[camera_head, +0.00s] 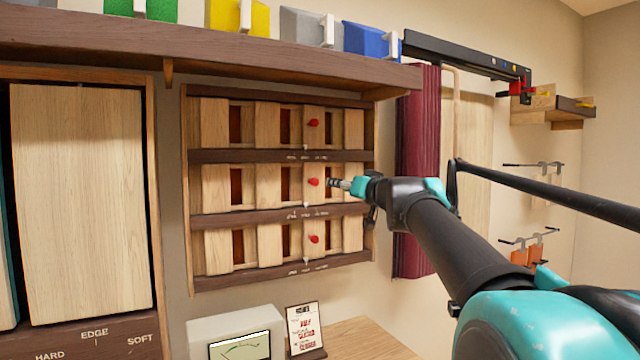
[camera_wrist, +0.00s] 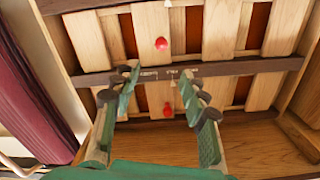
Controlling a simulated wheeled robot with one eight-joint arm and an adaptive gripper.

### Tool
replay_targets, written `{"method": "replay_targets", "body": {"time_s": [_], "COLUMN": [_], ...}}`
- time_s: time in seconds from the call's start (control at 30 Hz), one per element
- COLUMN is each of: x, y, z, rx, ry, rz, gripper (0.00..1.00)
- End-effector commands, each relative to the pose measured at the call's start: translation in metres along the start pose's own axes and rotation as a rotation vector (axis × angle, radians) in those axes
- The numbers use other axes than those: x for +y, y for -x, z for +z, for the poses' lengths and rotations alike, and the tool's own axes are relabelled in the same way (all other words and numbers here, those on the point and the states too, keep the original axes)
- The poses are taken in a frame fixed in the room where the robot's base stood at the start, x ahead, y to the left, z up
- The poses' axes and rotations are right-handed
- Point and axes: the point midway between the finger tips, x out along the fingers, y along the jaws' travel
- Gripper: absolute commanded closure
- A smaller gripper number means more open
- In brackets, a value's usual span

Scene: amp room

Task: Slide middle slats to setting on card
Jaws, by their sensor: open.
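The middle row of wooden slats (camera_head: 268,184) is in the wall unit, with dark red gaps between its slats. Its red knob (camera_head: 313,182) is on the right part of the row. A small pale pointer (camera_head: 306,204) is near the middle of the scale on the rail below. My gripper (camera_head: 338,184) is open and empty, just right of this knob. The wrist view looks upside down; there the middle knob (camera_wrist: 161,43) lies beyond the fingertips, outside the open jaws (camera_wrist: 160,82). The setting card (camera_head: 306,329) stands below; its red lines are too small to read surely.
Similar slat rows lie above (camera_head: 268,127) and below (camera_head: 268,243), each with a red knob. A dark shelf (camera_head: 240,48) overhangs the unit. A burgundy curtain (camera_head: 418,170) hangs close on the right. A meter box (camera_head: 236,332) stands beside the card.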

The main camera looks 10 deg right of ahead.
Motion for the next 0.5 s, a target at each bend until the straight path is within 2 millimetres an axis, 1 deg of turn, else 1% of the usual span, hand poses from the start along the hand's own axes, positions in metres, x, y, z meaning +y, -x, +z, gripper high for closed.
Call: {"method": "replay_targets", "body": {"time_s": [0.17, 0.5], "x": [-0.002, -0.002], "y": [-0.024, -0.088], "z": [0.001, 0.002], "rx": [-0.002, -0.003], "ry": [0.0, -0.001], "rz": [-0.004, -0.005], "gripper": [0.56, 0.56]}}
